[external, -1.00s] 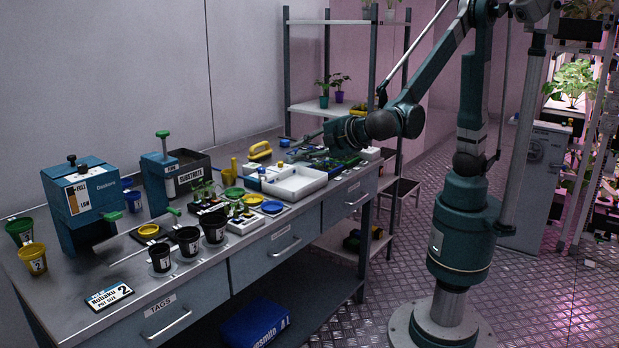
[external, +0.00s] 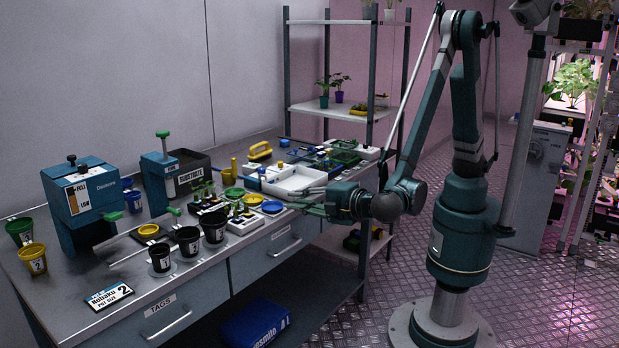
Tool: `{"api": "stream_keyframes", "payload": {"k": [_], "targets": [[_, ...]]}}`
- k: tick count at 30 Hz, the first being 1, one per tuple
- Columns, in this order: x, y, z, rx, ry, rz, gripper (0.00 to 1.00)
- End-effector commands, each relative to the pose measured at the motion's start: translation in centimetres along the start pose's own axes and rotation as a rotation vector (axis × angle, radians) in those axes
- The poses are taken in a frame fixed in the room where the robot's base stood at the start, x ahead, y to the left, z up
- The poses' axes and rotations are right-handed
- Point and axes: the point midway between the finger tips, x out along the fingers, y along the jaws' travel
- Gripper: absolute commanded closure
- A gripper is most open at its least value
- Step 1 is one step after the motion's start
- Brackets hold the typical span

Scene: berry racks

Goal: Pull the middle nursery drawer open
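The middle drawer (external: 258,262) is a blue-grey front under the steel bench, with a light bar handle (external: 285,247). Its front looks flush with the bench, so it appears shut. My gripper (external: 300,201) is at the front edge of the bench, above and slightly right of the middle drawer's handle. It points left, its fingers look spread apart, and nothing shows between them. It is apart from the handle. My wrist and forearm hide most of the right drawer.
The left drawer (external: 160,318) carries a TAGS label and is shut. A white tray (external: 285,186) and a rack of small plants (external: 240,222) sit on the bench near my gripper. Black pots (external: 213,230) stand along the front edge. The floor in front is open.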

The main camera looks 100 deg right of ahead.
Motion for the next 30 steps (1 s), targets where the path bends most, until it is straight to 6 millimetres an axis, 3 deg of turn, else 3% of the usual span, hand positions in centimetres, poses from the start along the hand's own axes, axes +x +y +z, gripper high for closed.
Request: {"api": "stream_keyframes", "payload": {"k": [3,18,24,30], "targets": [[0.7,-3.2,-0.1,0.0,0.0,0.0,0.87],[3.1,-14.8,-0.1,0.0,0.0,0.0,0.87],[3.9,-18.5,-0.1,0.0,0.0,0.0,0.87],[4.2,-20.3,-0.1,0.0,0.0,0.0,0.87]]}}
